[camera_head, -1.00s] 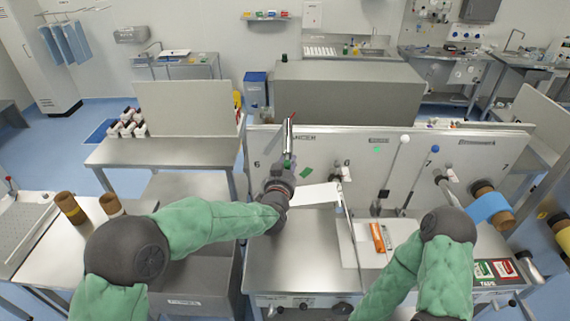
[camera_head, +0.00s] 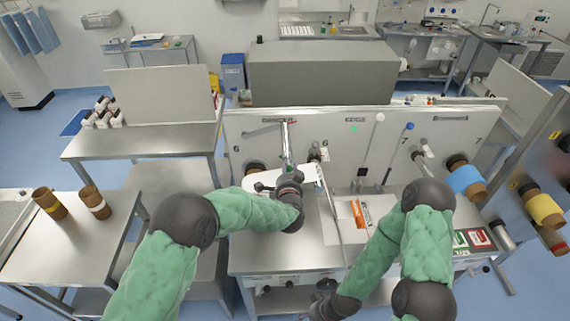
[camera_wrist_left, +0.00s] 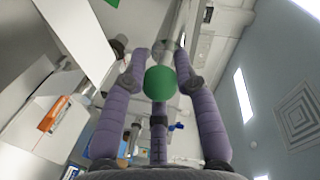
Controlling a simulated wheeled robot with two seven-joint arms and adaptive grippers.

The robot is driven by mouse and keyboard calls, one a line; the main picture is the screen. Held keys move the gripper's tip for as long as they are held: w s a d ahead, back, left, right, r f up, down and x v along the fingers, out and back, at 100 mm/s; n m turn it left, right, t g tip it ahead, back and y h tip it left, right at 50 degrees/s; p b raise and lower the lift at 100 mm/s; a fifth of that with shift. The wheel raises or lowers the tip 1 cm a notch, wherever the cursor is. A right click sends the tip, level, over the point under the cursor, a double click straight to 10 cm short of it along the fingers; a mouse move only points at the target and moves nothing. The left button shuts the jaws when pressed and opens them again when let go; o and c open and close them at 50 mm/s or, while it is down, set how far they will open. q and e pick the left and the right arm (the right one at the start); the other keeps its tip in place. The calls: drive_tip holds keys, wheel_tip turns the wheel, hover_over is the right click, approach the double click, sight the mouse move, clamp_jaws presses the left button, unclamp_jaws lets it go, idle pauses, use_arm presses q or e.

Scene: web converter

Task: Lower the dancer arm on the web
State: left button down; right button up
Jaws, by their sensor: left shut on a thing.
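The dancer arm's grey bar (camera_head: 263,131) lies against the panel under the left label, near a bright metal roller (camera_head: 286,137) that points out from the panel. My left gripper (camera_head: 287,170) is at the near end of this roller. In the left wrist view, my left gripper's purple fingers (camera_wrist_left: 168,62) close around the metal rod (camera_wrist_left: 179,22), with a round green knob (camera_wrist_left: 160,83) between them. The white web (camera_head: 305,175) lies beside the gripper. My right gripper (camera_head: 326,297) is low at the machine's front; its jaws are not clear.
The machine panel (camera_head: 235,150) carries other levers, including one with a blue knob (camera_head: 410,126). An orange box (camera_head: 360,213) lies on the deck. A blue roll (camera_head: 467,180) is at the right. Brown rolls (camera_head: 48,203) stand on the left table.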

use_arm(q)
drive_tip(key=shift+d+f, duration=0.1)
drive_tip(key=shift+d, duration=0.2)
drive_tip(key=c, duration=1.1)
unclamp_jaws()
drive_tip(key=shift+o, duration=0.8)
drive_tip(key=shift+w+d+f, duration=0.1)
drive_tip(key=shift+d+f, duration=0.1)
drive_tip(key=shift+a, duration=0.2)
drive_tip(key=shift+s, duration=0.35)
drive_tip(key=s+r, duration=0.2)
drive_tip(key=s, duration=0.9)
drive_tip(key=shift+a, duration=0.2)
